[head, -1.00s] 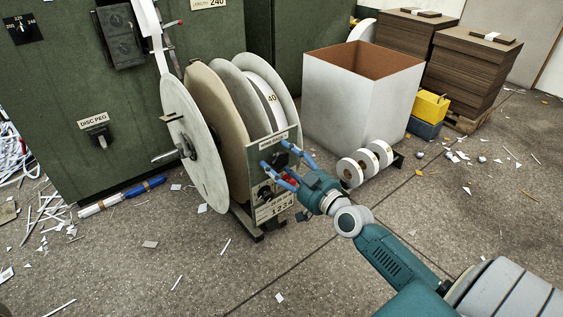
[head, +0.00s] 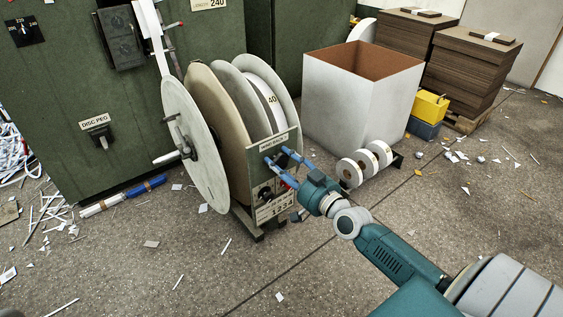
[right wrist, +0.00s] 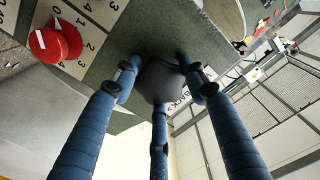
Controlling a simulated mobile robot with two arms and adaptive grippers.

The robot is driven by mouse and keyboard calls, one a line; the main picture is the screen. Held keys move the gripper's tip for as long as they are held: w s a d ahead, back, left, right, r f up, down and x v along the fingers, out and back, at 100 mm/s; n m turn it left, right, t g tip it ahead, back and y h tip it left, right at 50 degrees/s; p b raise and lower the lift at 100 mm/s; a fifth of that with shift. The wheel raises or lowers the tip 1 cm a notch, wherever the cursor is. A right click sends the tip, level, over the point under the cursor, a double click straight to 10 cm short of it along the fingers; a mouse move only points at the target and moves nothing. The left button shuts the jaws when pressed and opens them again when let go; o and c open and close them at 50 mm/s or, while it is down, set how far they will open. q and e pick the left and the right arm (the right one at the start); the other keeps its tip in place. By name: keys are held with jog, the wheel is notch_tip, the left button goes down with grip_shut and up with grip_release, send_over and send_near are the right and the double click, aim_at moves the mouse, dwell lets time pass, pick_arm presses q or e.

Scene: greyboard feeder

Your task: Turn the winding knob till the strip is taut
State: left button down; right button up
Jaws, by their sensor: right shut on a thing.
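The winding knob (right wrist: 162,80) is a dark rounded knob on the reel stand's grey-green front panel (head: 268,178). My right gripper (head: 276,168) is shut on it, and in the right wrist view the three blue fingers (right wrist: 160,85) surround it. In the head view the fingers mostly hide the knob. A white strip (head: 149,22) comes down at the upper left and passes behind the pale front disc (head: 196,150). Its lower end is hidden, and I cannot tell how tight it is. The reel (head: 264,92) carries a white roll marked 40. My left gripper is not in view.
A red dial knob (right wrist: 52,43) with a numbered scale sits on the same panel. White rolls (head: 365,163) lie right of the stand, before an open white box (head: 350,105). A green cabinet (head: 60,90) stands behind. Paper scraps litter the floor.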

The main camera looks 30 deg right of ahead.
jog(key=o, duration=1.2)
jog(key=s, duration=0.8)
jog(key=s+d, duration=0.1)
jog(key=s, duration=0.3)
